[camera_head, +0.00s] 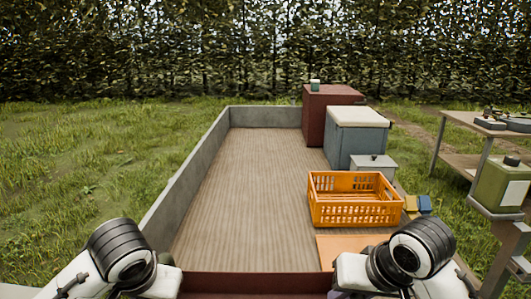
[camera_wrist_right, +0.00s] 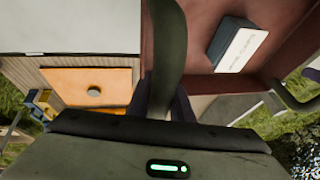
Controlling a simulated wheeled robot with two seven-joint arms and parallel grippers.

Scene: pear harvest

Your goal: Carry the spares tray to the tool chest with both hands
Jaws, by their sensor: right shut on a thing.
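The dark red spares tray (camera_head: 257,283) shows at the bottom of the head view, between my two wrists; its near part is cut off. In the right wrist view its inside (camera_wrist_right: 205,20) holds a dark box with a white label (camera_wrist_right: 237,45). My right gripper (camera_wrist_right: 165,100) is shut on the tray's olive handle (camera_wrist_right: 168,50). My left gripper (camera_head: 160,262) is at the tray's left end; its fingers are hidden. A dark red chest (camera_head: 318,118) stands at the far end of the trailer bed; I cannot tell if it is the tool chest.
An orange crate (camera_head: 355,208), a small grey box (camera_head: 373,168) and a blue-grey box with a pale top (camera_head: 355,145) line the bed's right side. A low grey wall (camera_head: 190,175) bounds the left. The wooden floor (camera_head: 245,195) is clear. A green can (camera_head: 502,185) is at right.

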